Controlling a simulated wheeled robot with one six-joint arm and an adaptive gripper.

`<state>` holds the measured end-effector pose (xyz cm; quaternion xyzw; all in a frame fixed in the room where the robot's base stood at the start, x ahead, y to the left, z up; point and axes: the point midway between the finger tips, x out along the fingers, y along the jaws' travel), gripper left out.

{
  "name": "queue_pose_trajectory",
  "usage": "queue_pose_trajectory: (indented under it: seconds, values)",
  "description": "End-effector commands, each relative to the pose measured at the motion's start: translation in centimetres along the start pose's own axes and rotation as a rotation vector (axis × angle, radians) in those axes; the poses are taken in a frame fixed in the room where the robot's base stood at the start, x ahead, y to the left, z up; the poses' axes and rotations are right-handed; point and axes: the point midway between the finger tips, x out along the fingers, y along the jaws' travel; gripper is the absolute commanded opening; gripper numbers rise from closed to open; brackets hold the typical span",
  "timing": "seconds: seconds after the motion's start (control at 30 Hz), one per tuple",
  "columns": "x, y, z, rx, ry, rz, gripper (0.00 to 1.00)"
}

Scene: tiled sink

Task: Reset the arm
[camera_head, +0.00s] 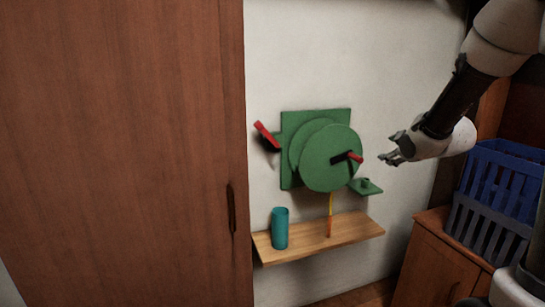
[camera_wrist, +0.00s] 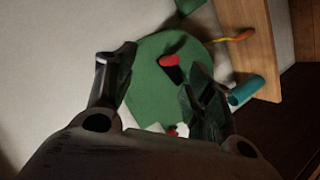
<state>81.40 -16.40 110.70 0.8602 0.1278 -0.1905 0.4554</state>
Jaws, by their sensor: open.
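My gripper (camera_head: 392,149) is at the end of my arm on the right of the head view, in front of the wall. It is open and empty, with its fingers (camera_wrist: 155,85) spread apart in the wrist view. A green round device (camera_head: 322,160) on a green back plate is mounted on the wall, left of my gripper. A black handle with a red knob (camera_head: 355,157) sits on its front disc; the knob also shows between my fingers in the wrist view (camera_wrist: 171,67). A gap separates my gripper from the device in the head view.
A wooden shelf (camera_head: 350,229) below the device holds a teal cup (camera_head: 280,228) and an orange-yellow stick (camera_head: 330,215). A red lever (camera_head: 266,135) sticks out at the device's left. A brown door (camera_head: 120,150) stands left. Blue crates (camera_head: 495,195) sit on a wooden cabinet (camera_head: 440,262) at right.

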Motion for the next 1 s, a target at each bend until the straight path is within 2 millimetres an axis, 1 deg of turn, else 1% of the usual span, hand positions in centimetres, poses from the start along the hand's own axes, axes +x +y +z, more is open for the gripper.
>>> queue_pose_trajectory:
  seconds: [0.03,0.07,0.1,0.17,0.2,0.27,0.3,0.37,0.4,0.5,0.6,0.7,1.0]
  values:
    - [-2.9,0.2,0.1,0.079,-0.054,-0.022,0.54]
    - [-4.6,0.0,0.4,0.134,-0.092,-0.041,0.54]
    - [-6.8,-0.5,0.9,0.208,-0.145,-0.067,0.54]
    - [-10.3,-1.6,1.6,0.322,-0.222,-0.104,0.54]
    - [-12.8,-2.4,2.0,0.399,-0.273,-0.128,0.54]
    - [-16.5,-4.0,2.7,0.513,-0.350,-0.164,0.54]
    - [-18.9,-5.2,3.2,0.586,-0.399,-0.186,0.54]
    - [-22.2,-7.1,3.8,0.686,-0.468,-0.219,0.54]
    - [-24.3,-8.3,4.1,0.744,-0.510,-0.239,0.54]
    - [-28.4,-11.0,4.8,0.858,-0.600,-0.279,0.54]
    - [-30.9,-12.8,5.3,0.927,-0.660,-0.306,0.54]
    - [-32.1,-13.6,5.5,0.956,-0.691,-0.319,0.54]
    - [-32.3,-13.8,5.5,0.961,-0.698,-0.322,0.54]
